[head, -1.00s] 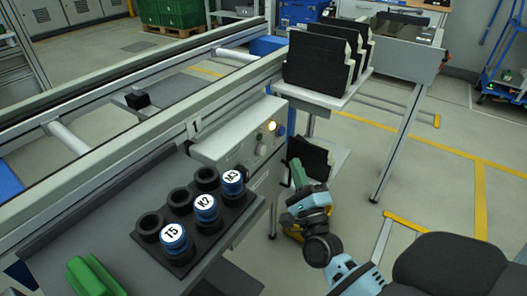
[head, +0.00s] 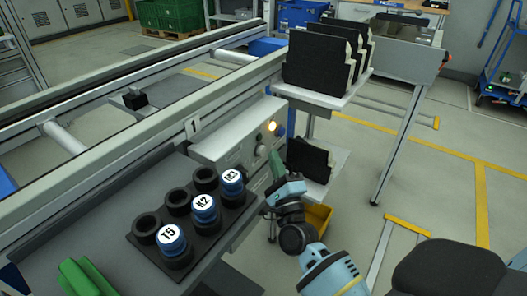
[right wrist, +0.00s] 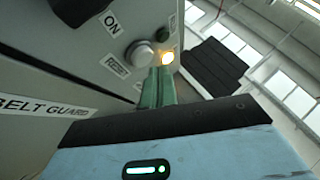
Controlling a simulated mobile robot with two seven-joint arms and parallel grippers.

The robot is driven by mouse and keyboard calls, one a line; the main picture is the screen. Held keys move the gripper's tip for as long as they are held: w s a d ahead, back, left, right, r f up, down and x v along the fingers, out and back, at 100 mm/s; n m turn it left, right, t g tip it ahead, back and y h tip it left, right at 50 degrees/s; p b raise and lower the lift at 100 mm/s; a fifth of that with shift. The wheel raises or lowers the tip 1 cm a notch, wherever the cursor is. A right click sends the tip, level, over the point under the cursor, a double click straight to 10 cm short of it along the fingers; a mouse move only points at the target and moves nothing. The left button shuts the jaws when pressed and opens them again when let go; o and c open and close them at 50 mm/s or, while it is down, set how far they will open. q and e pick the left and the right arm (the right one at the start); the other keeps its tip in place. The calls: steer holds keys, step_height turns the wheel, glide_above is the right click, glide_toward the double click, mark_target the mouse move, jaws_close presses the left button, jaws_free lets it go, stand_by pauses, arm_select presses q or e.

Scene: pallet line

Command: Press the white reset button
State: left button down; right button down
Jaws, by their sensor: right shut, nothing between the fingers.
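The white reset button (head: 261,150) is on the front of the grey control box, below the lit lamp. In the right wrist view the button (right wrist: 139,54) is round and pale, beside the RESET label (right wrist: 115,66). My right gripper (head: 277,163) has green fingers, shut and empty, close to the panel. In the right wrist view its fingertips (right wrist: 160,72) are just below and right of the button; I cannot tell whether they touch the panel. Green fingers of my left gripper (head: 84,278) show at the lower left edge; their opening is unclear.
A lit yellow lamp (right wrist: 168,57) is right beside the button. A stand with black panels (head: 318,64) is behind, and a yellow bin (head: 319,216) is below.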

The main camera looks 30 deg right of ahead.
arm_select(q)
steer(key=shift+w, duration=0.35)
stand_by(0.6)
steer(key=shift+s, duration=0.45)
arm_select(e)
steer(key=shift+w, duration=0.1)
arm_select(q)
steer(key=shift+w+f, duration=0.1)
steer(key=shift+w, duration=0.05)
arm_select(e)
steer(key=shift+w+a, duration=0.2)
steer(key=shift+w, duration=0.1)
arm_select(q)
steer(key=shift+w, duration=0.25)
steer(key=shift+s+f, duration=0.15)
steer(key=shift+s, duration=0.3)
arm_select(e)
steer(key=shift+w+a, duration=0.15)
steer(key=shift+w, duration=0.3)
arm_select(q)
steer(key=shift+w, duration=0.35)
stand_by(0.3)
